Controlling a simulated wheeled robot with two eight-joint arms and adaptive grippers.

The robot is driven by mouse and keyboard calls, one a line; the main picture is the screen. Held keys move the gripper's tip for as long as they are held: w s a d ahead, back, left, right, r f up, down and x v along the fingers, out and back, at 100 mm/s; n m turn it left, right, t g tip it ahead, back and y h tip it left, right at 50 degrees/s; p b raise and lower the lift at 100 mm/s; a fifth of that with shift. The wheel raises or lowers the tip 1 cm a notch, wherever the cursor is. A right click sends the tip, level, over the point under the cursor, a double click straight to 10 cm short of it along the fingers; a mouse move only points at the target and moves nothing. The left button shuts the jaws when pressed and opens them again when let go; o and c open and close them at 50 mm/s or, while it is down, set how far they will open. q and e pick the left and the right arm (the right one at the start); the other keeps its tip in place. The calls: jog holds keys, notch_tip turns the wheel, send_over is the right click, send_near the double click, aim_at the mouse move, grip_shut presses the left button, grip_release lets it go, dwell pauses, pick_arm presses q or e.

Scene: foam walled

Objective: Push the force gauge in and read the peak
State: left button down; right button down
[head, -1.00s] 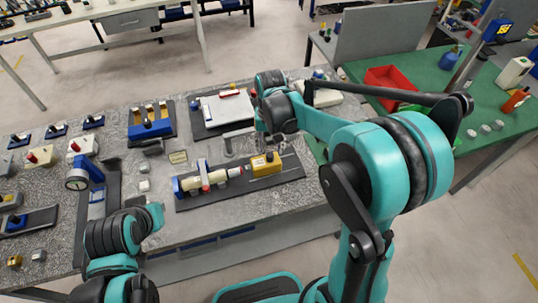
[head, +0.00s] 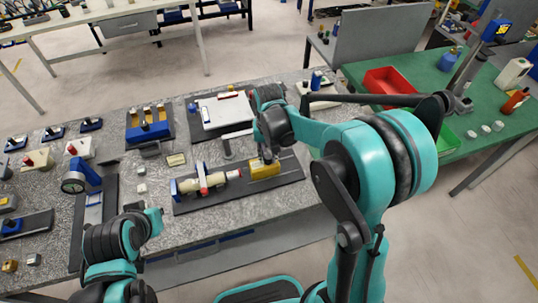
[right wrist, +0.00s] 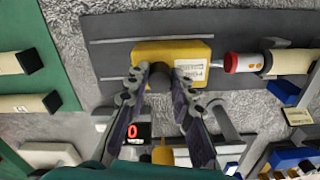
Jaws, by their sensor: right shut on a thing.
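The yellow block-shaped gauge (head: 262,170) lies on a dark plate (head: 290,175). In the right wrist view the gauge (right wrist: 195,50) shows a white label and a dark round post (right wrist: 160,75) on its near face. My right gripper (right wrist: 159,82) is shut on that post, with a finger on either side. In the head view my right gripper (head: 268,156) reaches down onto the gauge and hides part of it. A cream cylinder (head: 213,183) with a red band lies left of the gauge; its red tip (right wrist: 231,62) faces the gauge's label end.
A small display (right wrist: 133,131) reads a red 0 in the right wrist view. A grey post (head: 227,147) stands behind the plate. A white board (head: 222,110) and a blue fixture (head: 148,131) are further back. A dial stand (head: 75,181) is at left.

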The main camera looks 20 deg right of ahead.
aim_at(255, 165)
jog(key=a, duration=0.4)
jog(key=shift+s+a, duration=0.1)
jog(key=shift+a, duration=0.25)
jog(key=c, duration=1.3)
grip_release()
notch_tip(255, 165, up, 12)
